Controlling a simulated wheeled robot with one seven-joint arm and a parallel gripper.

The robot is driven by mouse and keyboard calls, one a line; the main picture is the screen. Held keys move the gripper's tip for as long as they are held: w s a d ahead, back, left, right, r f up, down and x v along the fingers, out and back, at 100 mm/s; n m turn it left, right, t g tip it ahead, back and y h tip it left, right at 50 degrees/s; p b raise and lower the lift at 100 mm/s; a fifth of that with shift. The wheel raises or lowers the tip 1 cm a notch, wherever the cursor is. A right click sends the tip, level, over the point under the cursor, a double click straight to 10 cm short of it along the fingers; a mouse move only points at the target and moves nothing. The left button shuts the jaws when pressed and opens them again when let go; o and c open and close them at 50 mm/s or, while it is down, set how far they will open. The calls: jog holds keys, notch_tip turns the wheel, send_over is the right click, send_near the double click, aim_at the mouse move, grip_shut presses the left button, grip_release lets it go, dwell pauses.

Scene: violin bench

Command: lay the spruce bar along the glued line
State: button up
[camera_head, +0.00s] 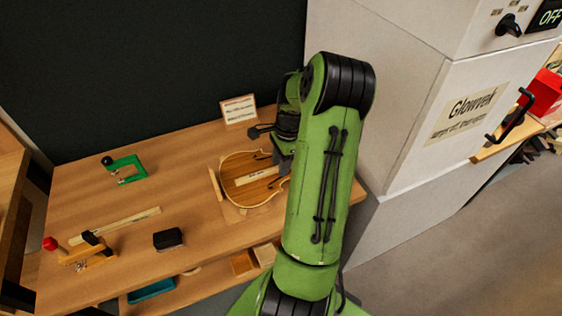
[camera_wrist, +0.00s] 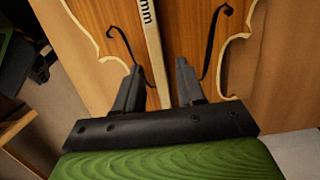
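The violin plate (camera_head: 238,192) lies on the bench with its curved outline and dark f-holes showing. In the wrist view the plate (camera_wrist: 188,50) fills most of the picture. A pale wooden strip with printed lettering (camera_wrist: 153,45), ending in "mm", lies along the plate between the f-holes; it also shows in the head view (camera_head: 253,177). I cannot tell if it is the spruce bar. My gripper (camera_wrist: 158,75) is over the plate, its fingers apart on either side of the strip with gaps. No glue line can be made out.
A second pale strip (camera_head: 128,218) lies at the bench's left, near a red-knobbed wooden clamp (camera_head: 88,250). A green clamp (camera_head: 126,168), a dark block (camera_head: 168,239) and a small sign (camera_head: 238,110) stand around. A tall grey cabinet (camera_head: 400,130) borders the bench's right.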

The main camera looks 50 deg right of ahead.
notch_tip(320, 180, up, 12)
jog(key=d+p, duration=0.2)
jog(key=p, duration=0.1)
jog(key=w+a+r+n+h, duration=0.1)
jog(key=a+r+n, duration=0.4)
jog(key=a, duration=0.3)
jog(key=w+a+r+n+h, duration=0.15)
jog(key=a+r+n, duration=0.3)
jog(key=a, duration=0.45)
jog(key=s+a+r+n+t, duration=0.1)
jog(key=s+a+n+t, duration=0.1)
jog(key=s+a+n, duration=0.3)
jog(key=s+a+n+t, duration=0.2)
jog(key=s+a+n, duration=0.4)
jog(key=a+n, duration=0.3)
jog(key=shift+s+a+r+n+t+y, duration=0.15)
jog(key=shift+a+r+n+t+y, duration=0.25)
jog(key=shift+a, duration=0.45)
notch_tip(320, 180, up, 2)
jog(key=shift+p, duration=1.1)
jog(key=shift+d, duration=0.1)
